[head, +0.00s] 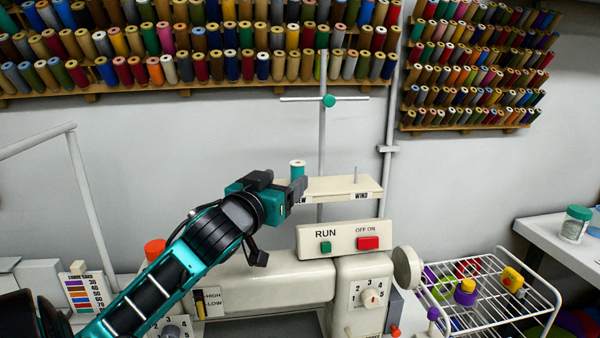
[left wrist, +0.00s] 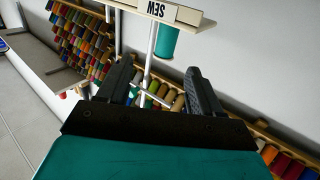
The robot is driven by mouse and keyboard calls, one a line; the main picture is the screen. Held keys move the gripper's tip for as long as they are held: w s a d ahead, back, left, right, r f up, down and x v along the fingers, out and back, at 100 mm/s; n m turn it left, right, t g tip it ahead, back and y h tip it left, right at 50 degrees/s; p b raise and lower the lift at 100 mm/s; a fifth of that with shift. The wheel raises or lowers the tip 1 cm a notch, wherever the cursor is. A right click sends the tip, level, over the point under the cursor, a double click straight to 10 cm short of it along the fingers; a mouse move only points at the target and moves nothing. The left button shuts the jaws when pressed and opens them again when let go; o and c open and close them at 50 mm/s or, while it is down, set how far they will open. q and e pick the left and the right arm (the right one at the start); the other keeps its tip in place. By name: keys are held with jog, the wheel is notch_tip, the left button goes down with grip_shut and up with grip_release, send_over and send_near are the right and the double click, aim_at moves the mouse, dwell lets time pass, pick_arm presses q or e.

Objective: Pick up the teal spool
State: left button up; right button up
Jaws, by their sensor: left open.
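The teal spool (head: 297,170) stands upright at the SEW end of the cream spool holder (head: 340,185) on top of the sewing machine (head: 270,280). My left gripper (head: 298,188) is just in front of the spool and hides its lower part in the head view. In the left wrist view the spool (left wrist: 167,42) shows beyond the tips of my open left gripper (left wrist: 160,70), in line with the gap between the fingers. Nothing is held, and I see no contact with the spool. My right gripper is not in view.
A thin bare peg (head: 355,174) stands at the WIND end. Wall racks (head: 200,82) of many spools hang behind. A white wire rack (head: 490,310) is at right.

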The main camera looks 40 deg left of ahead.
aim_at(294, 170)
pick_arm(q)
jog(key=x, duration=0.5)
jog(key=shift+w, duration=0.15)
jog(key=x, duration=0.4)
jog(key=shift+a+f+p, duration=0.1)
jog(key=shift+a+p, duration=0.2)
jog(key=shift+a, duration=0.1)
jog(key=shift+w+a, duration=0.1)
jog(key=shift+w, duration=0.4)
jog(key=c, duration=1)
notch_tip(294, 170, up, 10)
jog(key=shift+f+p, duration=0.1)
jog(key=shift+p, duration=0.7)
jog(key=shift+c, duration=0.2)
